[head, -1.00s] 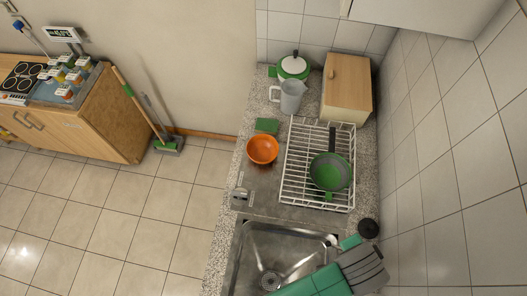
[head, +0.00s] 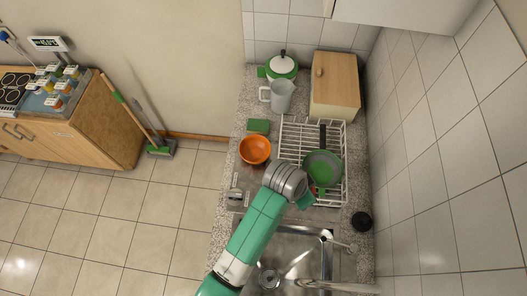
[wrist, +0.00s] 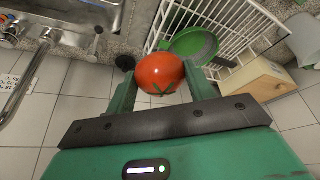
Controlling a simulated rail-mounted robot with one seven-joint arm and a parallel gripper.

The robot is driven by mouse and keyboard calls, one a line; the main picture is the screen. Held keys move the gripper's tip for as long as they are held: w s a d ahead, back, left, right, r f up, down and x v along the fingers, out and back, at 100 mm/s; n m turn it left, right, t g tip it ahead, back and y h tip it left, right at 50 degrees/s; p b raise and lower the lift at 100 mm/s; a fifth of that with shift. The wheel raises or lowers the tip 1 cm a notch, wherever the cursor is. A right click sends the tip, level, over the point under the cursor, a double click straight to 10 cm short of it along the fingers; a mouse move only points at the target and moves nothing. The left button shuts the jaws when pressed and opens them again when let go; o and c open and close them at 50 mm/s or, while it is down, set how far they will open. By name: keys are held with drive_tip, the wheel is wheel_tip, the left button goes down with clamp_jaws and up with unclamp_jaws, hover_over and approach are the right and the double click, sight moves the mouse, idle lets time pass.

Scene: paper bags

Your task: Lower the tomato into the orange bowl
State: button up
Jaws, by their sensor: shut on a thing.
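The tomato (wrist: 160,72) is red with a green stem and sits between the two fingers of my gripper (wrist: 162,82) in the wrist view. My gripper is shut on it. In the head view only a small red patch of the tomato (head: 313,189) shows beside my gripper (head: 310,195), near the green pan. The orange bowl (head: 255,150) stands upright on the counter, to the left of the dish rack. It looks empty. My gripper is to the right of the bowl and nearer the sink, apart from it. The bowl does not show in the wrist view.
A white wire dish rack (head: 296,137) holds a green pan (head: 323,166). A green sponge (head: 258,126), grey jug (head: 281,96), white pot (head: 282,68) and wooden box (head: 335,85) stand behind. The sink (head: 290,242) and its tap (head: 345,243) lie in front.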

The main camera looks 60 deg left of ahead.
drive_tip(key=s+a+f+b, duration=0.1)
drive_tip(key=a+f+b, duration=0.3)
drive_tip(key=a, duration=0.5)
drive_tip(key=s+a+f+b, duration=0.1)
drive_tip(key=a+f+b, duration=0.3)
drive_tip(key=a+b, duration=0.3)
drive_tip(key=s+a+f+b, duration=0.1)
drive_tip(key=a+f+b, duration=0.3)
drive_tip(key=a, duration=0.7)
drive_tip(key=shift+s+a+b, duration=0.3)
drive_tip(key=shift+s+b, duration=0.1)
drive_tip(key=shift+b, duration=0.4)
drive_tip(key=shift+w, duration=0.1)
drive_tip(key=shift+w, duration=0.25)
drive_tip(key=b, duration=0.3)
hover_over(253, 157)
drive_tip(key=shift+f, duration=2.2)
drive_tip(key=shift+f+b, duration=1.1)
drive_tip(key=shift+f, duration=0.2)
